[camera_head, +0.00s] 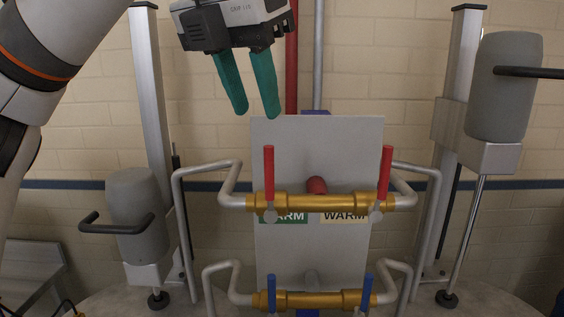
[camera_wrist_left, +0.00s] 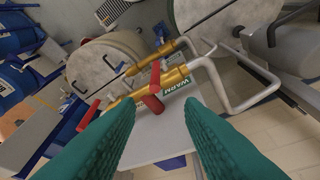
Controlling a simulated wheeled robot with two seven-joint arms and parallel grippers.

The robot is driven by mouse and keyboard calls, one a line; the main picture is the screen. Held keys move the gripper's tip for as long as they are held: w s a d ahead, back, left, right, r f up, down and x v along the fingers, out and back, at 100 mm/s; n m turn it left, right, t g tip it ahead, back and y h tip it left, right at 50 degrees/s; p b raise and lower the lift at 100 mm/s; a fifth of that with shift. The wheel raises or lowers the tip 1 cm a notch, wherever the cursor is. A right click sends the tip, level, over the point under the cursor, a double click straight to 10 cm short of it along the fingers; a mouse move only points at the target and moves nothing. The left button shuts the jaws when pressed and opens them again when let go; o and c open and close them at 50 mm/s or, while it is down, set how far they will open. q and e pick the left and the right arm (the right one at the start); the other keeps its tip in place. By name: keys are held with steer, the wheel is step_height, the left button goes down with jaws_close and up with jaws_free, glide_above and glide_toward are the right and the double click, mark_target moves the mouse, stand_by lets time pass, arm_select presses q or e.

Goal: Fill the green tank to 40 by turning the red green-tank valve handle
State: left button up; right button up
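The upright red valve handle (camera_head: 269,172) stands at the left end of the upper brass pipe, by the green WARM label (camera_head: 284,216). It also shows in the left wrist view (camera_wrist_left: 154,76), beyond my fingertips. A second red handle (camera_head: 386,172) stands at the right end, by the cream WARM label (camera_head: 345,215). My left gripper (camera_head: 258,112) is above the grey panel's top left edge. Its teal fingers are apart with nothing between them, and they are clear of the handle. I see no tank level reading. My right gripper is not in view.
The grey panel (camera_head: 316,145) carries a round red knob (camera_head: 317,185). Two blue handles (camera_head: 271,292) are on the lower brass pipe. Bent grey pipes (camera_head: 186,225) flank the panel. Grey cylinders with bar handles stand left (camera_head: 137,200) and right (camera_head: 505,90).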

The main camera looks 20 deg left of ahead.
mark_target(272, 168)
arm_select(q)
steer(key=x, duration=0.9)
steer(key=shift+s+d+f, duration=0.2)
steer(key=shift+f, duration=0.2)
steer(key=shift+s+d+f, duration=0.1)
steer(key=shift+s+f, duration=0.25)
steer(key=shift+s, duration=0.05)
steer(key=shift+w+f, duration=0.1)
steer(key=shift+w, duration=0.25)
steer(key=shift+c, duration=1)
jaws_close()
